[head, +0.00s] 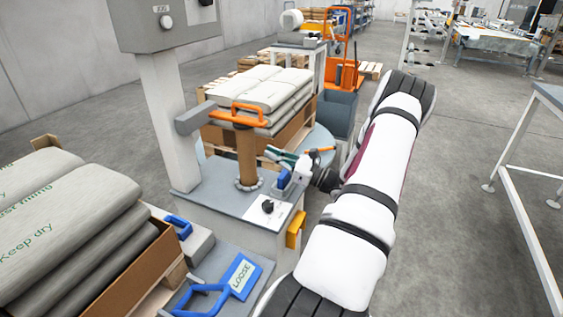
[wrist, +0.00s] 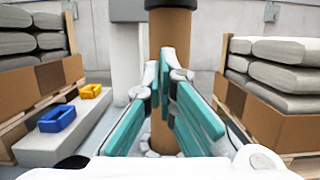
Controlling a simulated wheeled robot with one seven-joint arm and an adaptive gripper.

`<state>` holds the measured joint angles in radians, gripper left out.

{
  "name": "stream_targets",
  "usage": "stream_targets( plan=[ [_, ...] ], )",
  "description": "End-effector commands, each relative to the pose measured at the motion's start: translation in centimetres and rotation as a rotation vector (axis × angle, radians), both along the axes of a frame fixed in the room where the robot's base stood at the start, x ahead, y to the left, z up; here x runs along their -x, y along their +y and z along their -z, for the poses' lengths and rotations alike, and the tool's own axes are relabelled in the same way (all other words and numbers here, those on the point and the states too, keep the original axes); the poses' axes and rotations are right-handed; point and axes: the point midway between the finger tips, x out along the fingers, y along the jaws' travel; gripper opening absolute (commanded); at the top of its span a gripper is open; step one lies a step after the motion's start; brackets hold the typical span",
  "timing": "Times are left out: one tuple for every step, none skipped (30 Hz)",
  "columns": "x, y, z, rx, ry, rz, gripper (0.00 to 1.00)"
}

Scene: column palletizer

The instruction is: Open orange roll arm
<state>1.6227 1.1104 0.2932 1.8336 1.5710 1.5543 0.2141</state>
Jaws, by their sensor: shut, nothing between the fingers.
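An orange arm-like handle (head: 235,115) lies across the top of an upright brown roll (head: 246,155) on the grey pedestal top; I take it for the orange roll arm. My gripper (head: 269,153), with teal finger pads, is to the right of the roll's lower part and below the handle. In the wrist view my gripper (wrist: 168,75) is shut and empty, its tips in front of the roll; whether they touch it cannot be told.
A control box (head: 160,22) on a white post stands left of the roll. Stacked sacks (head: 262,88) are behind, more sacks (head: 65,225) at left. A blue handle piece (head: 205,295) and LOOSE sign (head: 243,277) are in front. A table frame (head: 520,200) stands right; floor between is clear.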

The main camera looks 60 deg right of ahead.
Motion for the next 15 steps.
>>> stream_targets(
  plan=[
    [-1.1, 0.2, -0.1, 0.001, -0.001, -0.003, 0.00],
    [-1.7, 0.2, -0.3, 0.001, -0.001, -0.003, 0.00],
    [-2.5, 0.3, -0.5, 0.001, 0.000, -0.004, 0.00],
    [-3.0, 0.3, -0.6, 0.001, -0.001, -0.004, 0.00],
    [-3.6, 0.4, -0.8, 0.001, -0.001, -0.003, 0.00],
    [-4.3, 0.4, -0.9, 0.001, 0.000, -0.004, 0.00],
    [-4.4, 0.4, -1.4, 0.002, 0.000, 0.000, 0.00],
    [-4.2, 0.3, -2.0, 0.003, 0.000, 0.001, 0.00],
    [-4.1, 0.3, -2.6, 0.005, 0.001, 0.001, 0.00],
    [-4.1, 0.3, -2.9, 0.004, 0.001, 0.001, 0.00],
    [-4.1, 0.3, -3.3, 0.003, 0.001, 0.001, 0.00],
    [-4.1, 0.3, -3.7, 0.002, 0.001, 0.000, 0.00],
    [-4.2, 0.3, -4.0, 0.002, 0.000, 0.000, 0.00],
    [-4.1, 0.4, -4.2, 0.002, 0.000, 0.000, 0.00],
    [-4.2, 0.4, -4.5, 0.002, 0.000, 0.000, 0.00]
  ],
)
